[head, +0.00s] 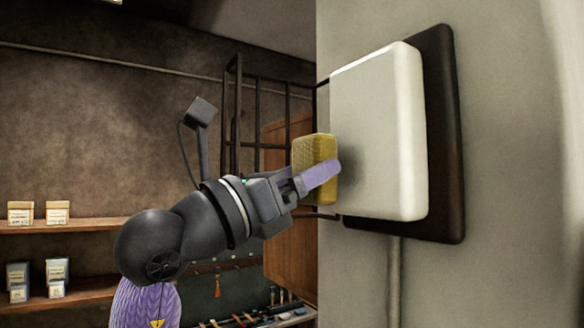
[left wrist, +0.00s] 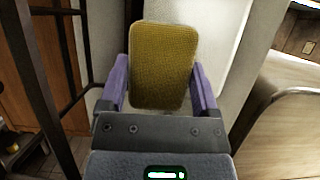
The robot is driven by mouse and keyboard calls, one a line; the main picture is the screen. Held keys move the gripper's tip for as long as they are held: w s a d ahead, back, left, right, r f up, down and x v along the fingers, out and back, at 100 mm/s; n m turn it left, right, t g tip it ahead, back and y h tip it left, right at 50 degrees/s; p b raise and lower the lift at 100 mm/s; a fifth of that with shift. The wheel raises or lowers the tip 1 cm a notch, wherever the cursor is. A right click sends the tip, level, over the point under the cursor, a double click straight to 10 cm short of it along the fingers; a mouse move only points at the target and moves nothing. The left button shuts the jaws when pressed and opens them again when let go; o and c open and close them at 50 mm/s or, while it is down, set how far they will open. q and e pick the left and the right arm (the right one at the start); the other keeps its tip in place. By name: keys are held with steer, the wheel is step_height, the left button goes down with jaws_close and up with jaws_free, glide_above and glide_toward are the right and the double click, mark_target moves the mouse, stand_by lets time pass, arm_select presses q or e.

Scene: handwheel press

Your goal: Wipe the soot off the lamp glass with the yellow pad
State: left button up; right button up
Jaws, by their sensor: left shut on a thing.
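The lamp glass (head: 375,130) is a white rounded block on a dark backplate (head: 447,140), fixed to the pale wall. A dark soot smudge (head: 349,160) shows on its left part. My left gripper (head: 318,178) is shut on the yellow pad (head: 314,152), which stands upright between the purple fingers. The pad is right beside the left edge of the glass in the head view; whether it touches, I cannot tell. In the left wrist view the pad (left wrist: 162,66) sits between both fingers, with the white glass (left wrist: 220,45) behind it. My right gripper is not in view.
A dark metal frame with bars (head: 257,110) stands left of the lamp, close behind my left gripper. A pipe (head: 394,275) runs down the wall below the lamp. Shelves with small boxes (head: 57,212) are at the far left. A bench with tools (head: 262,318) lies below.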

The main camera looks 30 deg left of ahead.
mark_target(363, 161)
arm_select(q)
steer(key=shift+w+d+p, duration=0.2)
steer(key=shift+w, duration=0.3)
steer(key=shift+w+d+p, duration=0.15)
steer(key=shift+w+d, duration=0.05)
steer(key=shift+w, duration=0.25)
stand_by(0.5)
steer(key=shift+s+d, duration=0.3)
steer(key=shift+d, duration=0.3)
steer(key=shift+s+d, duration=0.25)
steer(key=shift+d, duration=0.35)
steer(key=shift+s+d, duration=0.3)
steer(key=shift+d, duration=0.4)
steer(key=shift+w+a+b, duration=0.1)
steer(key=shift+w+a, duration=0.2)
steer(key=shift+a, duration=0.35)
steer(key=shift+w+a+b, duration=0.15)
steer(key=shift+w+a, duration=0.15)
steer(key=shift+a, duration=0.35)
steer(key=shift+w+a+b, duration=0.1)
steer(key=shift+w+a, duration=0.2)
steer(key=shift+a, duration=0.35)
steer(key=shift+s, duration=0.1)
